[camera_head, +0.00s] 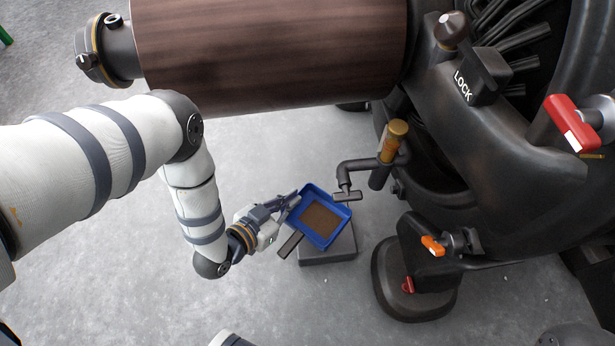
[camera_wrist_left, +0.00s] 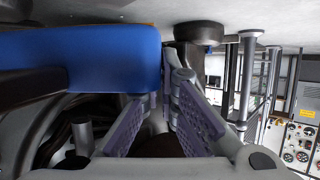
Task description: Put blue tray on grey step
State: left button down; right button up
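The blue tray (camera_head: 343,236), with a brown inside and a dark handle (camera_head: 290,245), is over the grey step (camera_head: 327,256) and covers its far part. It overhangs the step's far edge, and I cannot tell whether it rests fully on it. My left gripper (camera_head: 291,200) is at the tray's left side, beside the handle. In the left wrist view, the tray (camera_wrist_left: 110,58) is left of the gripper's fingers (camera_wrist_left: 167,88). The fingers stand apart with a narrow gap and no tray wall visible between them. My right gripper is not in view.
The large dark machine (camera_head: 440,120) fills the right side, with a brown roller (camera_head: 270,50) at the top. The grey floor (camera_head: 120,290) is clear at lower left.

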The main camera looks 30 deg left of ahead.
aim_at(302, 210)
pick_arm(q)
jog(key=f+b, duration=0.1)
jog(key=w+d+f+b, duration=0.1)
jog(key=f, duration=0.1)
jog(key=d+f+b, duration=0.1)
jog(key=f, duration=0.1)
jog(key=shift+w+f, duration=0.25)
jog(key=shift+w, duration=0.15)
jog(key=shift+f, duration=0.25)
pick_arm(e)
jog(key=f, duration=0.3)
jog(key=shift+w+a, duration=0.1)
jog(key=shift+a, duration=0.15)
pick_arm(q)
jog(key=shift+f+b, duration=0.2)
jog(key=shift+b, duration=0.1)
jog(key=c, duration=1.8)
grip_release()
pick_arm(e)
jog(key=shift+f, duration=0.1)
pick_arm(q)
jog(key=shift+r, duration=0.1)
jog(key=p+v, duration=0.5)
jog(key=v, duration=0.7)
jog(key=shift+p, duration=0.3)
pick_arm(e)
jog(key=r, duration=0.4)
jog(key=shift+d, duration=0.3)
